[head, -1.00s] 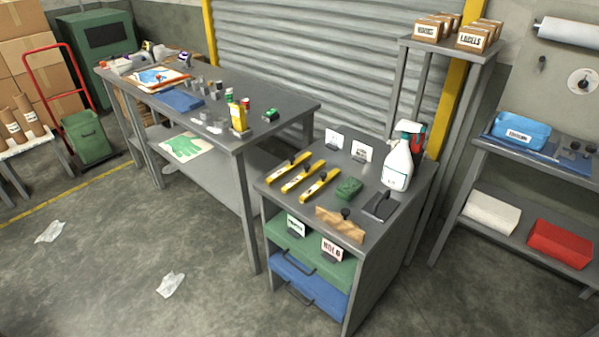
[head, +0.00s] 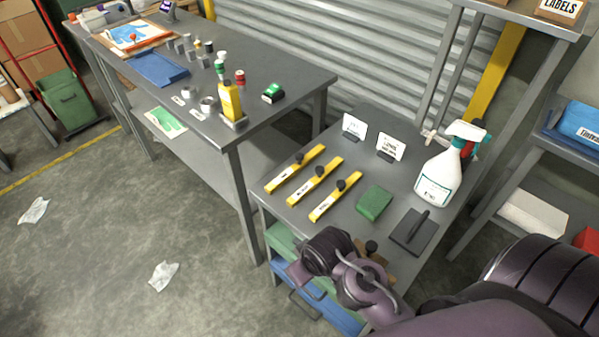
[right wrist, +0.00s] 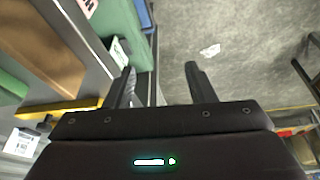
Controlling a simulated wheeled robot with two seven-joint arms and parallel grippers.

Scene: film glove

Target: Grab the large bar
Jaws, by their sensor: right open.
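Three yellow bars with black knobs lie side by side on the grey cabinet top: a left bar (head: 288,173), a middle bar (head: 308,188) and a right bar (head: 328,205). Their lengths look much alike, and I cannot tell which is the large one. Part of one yellow bar (right wrist: 62,105) shows in the right wrist view, left of the fingers. My right gripper (right wrist: 162,85) is open and empty, over the cabinet's front edge. In the head view my right arm hides its fingers. My left gripper is not in view.
A green pad (head: 374,203), a black knobbed plate (head: 411,231) and a spray bottle (head: 440,178) stand right of the bars. A wooden block (right wrist: 45,52) is partly hidden by my arm in the head view. Two white cards (head: 390,147) stand behind. A long workbench (head: 290,77) is left.

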